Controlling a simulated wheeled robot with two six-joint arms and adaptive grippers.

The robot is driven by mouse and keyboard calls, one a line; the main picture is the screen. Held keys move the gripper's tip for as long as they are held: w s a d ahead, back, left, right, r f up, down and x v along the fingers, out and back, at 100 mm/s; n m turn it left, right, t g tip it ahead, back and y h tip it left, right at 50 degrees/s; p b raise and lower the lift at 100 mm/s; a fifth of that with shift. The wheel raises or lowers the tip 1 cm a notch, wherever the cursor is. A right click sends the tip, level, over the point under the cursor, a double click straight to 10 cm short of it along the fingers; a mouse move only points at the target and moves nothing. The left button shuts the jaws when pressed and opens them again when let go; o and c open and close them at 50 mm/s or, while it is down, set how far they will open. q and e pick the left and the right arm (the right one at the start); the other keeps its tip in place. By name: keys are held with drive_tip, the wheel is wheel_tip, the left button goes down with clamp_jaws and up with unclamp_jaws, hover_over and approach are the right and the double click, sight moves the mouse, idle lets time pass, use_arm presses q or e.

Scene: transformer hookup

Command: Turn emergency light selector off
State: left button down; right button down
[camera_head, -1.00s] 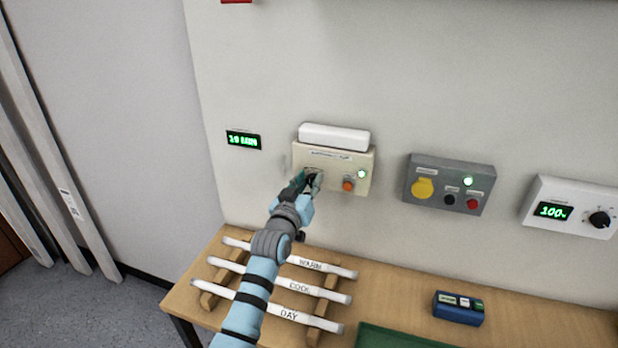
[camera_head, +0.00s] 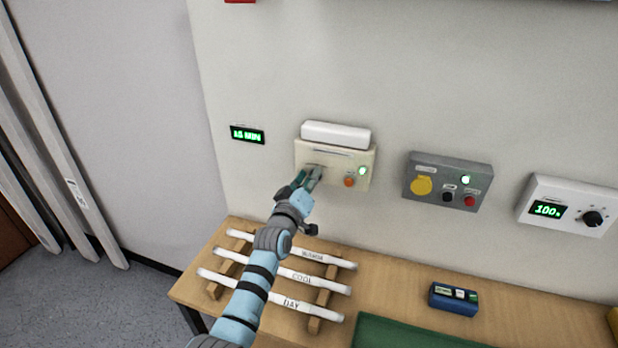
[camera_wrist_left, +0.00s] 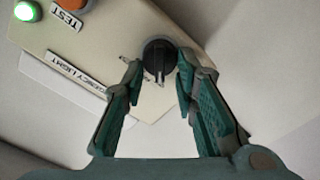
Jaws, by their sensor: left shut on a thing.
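The cream emergency light box (camera_head: 362,158) is on the wall, with a white lamp (camera_head: 336,135) on top, a lit green light (camera_head: 362,171) and an orange test button (camera_head: 349,182). Its black selector knob (camera_wrist_left: 158,57) shows in the left wrist view, with its white mark pointing down in that picture. My left gripper (camera_head: 312,175) is at the box's lower left and covers the knob in the head view. In the wrist view its two fingers (camera_wrist_left: 159,72) are on either side of the knob, shut on it. My right gripper is not in view.
A grey box (camera_head: 447,170) with a yellow round part and a white dial box (camera_head: 568,213) are to the right on the wall. Below is a wooden bench (camera_head: 385,278) with labelled white strips (camera_head: 302,279), a blue block (camera_head: 454,299) and a green mat (camera_head: 400,333).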

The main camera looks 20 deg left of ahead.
use_arm(q)
drive_tip(key=c, duration=1.4)
unclamp_jaws()
drive_tip(key=s, duration=1.2)
drive_tip(key=shift+a, duration=0.3)
drive_tip(key=shift+w, duration=0.1)
